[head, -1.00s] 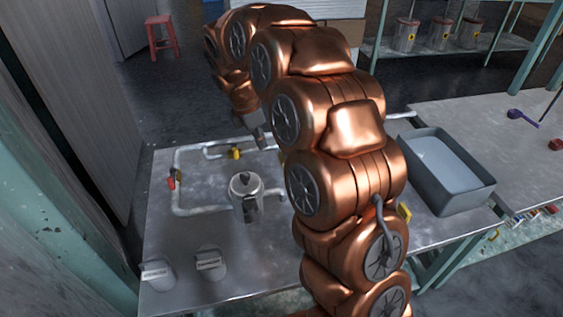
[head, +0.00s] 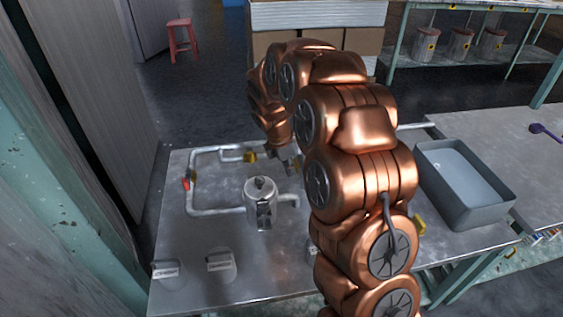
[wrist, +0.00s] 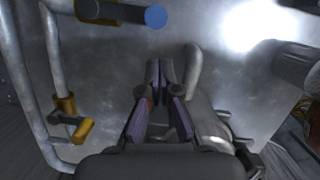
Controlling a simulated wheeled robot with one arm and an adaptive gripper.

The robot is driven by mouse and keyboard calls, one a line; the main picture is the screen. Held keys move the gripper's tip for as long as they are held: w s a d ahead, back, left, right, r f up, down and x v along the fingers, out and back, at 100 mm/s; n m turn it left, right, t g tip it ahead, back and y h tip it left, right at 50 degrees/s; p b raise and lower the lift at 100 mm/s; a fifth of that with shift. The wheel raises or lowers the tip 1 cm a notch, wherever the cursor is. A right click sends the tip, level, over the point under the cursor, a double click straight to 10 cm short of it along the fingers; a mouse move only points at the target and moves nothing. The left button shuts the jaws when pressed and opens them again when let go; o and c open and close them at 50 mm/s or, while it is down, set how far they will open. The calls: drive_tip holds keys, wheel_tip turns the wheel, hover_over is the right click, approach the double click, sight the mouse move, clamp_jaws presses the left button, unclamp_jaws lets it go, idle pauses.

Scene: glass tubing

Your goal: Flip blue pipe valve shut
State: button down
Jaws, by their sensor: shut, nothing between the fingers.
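In the wrist view, a dark cylindrical handle with a blue round end (wrist: 155,17) sticks out sideways from a yellow valve body (wrist: 97,10) at the top. My gripper (wrist: 158,66) is shut and empty. Its fingertips are below the blue end in the picture, apart from it. In the head view my gripper (head: 287,163) hangs over the table's pipework, partly behind my arm. No blue handle can be made out there. A yellow valve (head: 250,156) sits on the back pipe, left of my gripper.
A metal pot (head: 261,205) stands close in front of my gripper. A red-handled valve (head: 186,184) is on the left pipe (head: 191,165). Two labelled canisters (head: 221,266) stand at the front left. A grey basin (head: 462,186) is at right, beyond my arm.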

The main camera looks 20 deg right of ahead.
drive_tip(key=shift+d, duration=1.3)
